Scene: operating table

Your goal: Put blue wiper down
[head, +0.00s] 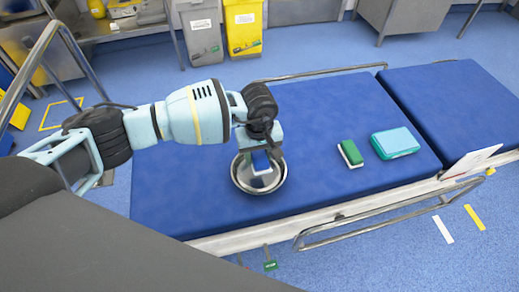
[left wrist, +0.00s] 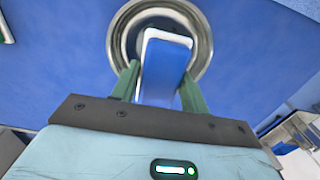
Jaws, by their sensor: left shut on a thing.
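The blue wiper (head: 261,162) is a blue block with a white layer. It is between the fingers of my left gripper (head: 260,152), which is shut on it. In the left wrist view, the wiper (left wrist: 166,62) shows between the two green fingers of my left gripper (left wrist: 158,88). A round metal bowl (head: 241,182) stands on the blue operating table, directly under the gripper. The bowl (left wrist: 207,50) also shows behind the wiper in the left wrist view. I cannot tell whether the wiper touches the bowl. My right gripper is not in view.
A green and white wiper (head: 350,153) and a teal box (head: 395,143) lie on the operating table (head: 330,100) to the right. Metal rails run along the table's edges. The table left of the bowl is clear. Grey and yellow bins (head: 243,28) stand behind.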

